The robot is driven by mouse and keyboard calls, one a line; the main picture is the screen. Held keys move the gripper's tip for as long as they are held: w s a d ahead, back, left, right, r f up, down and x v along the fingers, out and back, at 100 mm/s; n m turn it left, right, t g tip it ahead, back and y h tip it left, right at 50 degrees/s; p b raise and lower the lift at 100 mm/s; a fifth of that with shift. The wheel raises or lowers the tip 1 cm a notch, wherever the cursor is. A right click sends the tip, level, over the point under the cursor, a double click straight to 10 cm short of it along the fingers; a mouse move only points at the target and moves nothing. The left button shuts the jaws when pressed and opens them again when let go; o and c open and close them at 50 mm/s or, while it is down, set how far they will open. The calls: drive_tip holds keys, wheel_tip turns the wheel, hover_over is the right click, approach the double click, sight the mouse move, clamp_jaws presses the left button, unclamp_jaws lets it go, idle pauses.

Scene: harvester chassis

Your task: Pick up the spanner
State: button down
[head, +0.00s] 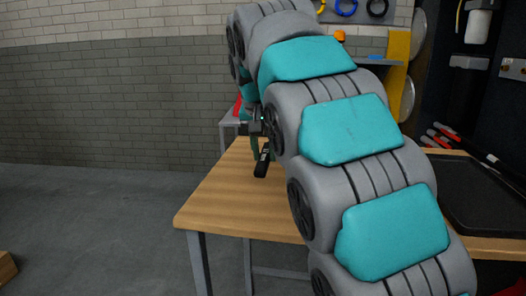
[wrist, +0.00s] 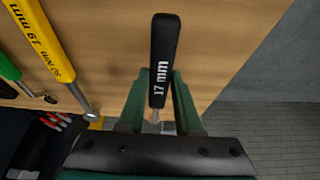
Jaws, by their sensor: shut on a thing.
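The spanner (wrist: 163,60) has a black handle marked "17 mm" and a thin metal shank. In the wrist view it stands upright in the picture, with its shank between the green fingers of my gripper (wrist: 157,116). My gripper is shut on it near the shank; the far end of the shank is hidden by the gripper. In the head view, the black handle (head: 262,163) sticks out below my gripper (head: 257,138), over the wooden table. I cannot tell how far it is above the tabletop.
The wooden table (head: 215,200) has bare wood at its left front. In the wrist view, a yellow tool (wrist: 45,40) marked "19 mm" and a green-handled tool (wrist: 8,68) are at the left. A black tray (head: 480,200) and red-handled tools (head: 440,137) are at the right. My arm hides the table's middle.

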drive_tip(key=s+d, duration=0.1)
drive_tip(key=s, duration=0.3)
drive_tip(key=s+d+r, duration=0.1)
drive_tip(key=s, duration=0.4)
drive_tip(key=s+d+b, duration=0.1)
drive_tip(key=s, duration=0.4)
drive_tip(key=shift+d+r, duration=0.25)
drive_tip(key=shift+d, duration=0.1)
drive_tip(key=c, duration=1.2)
unclamp_jaws()
clamp_jaws()
drive_tip(key=shift+r+p, duration=0.4)
drive_tip(key=shift+r, duration=0.05)
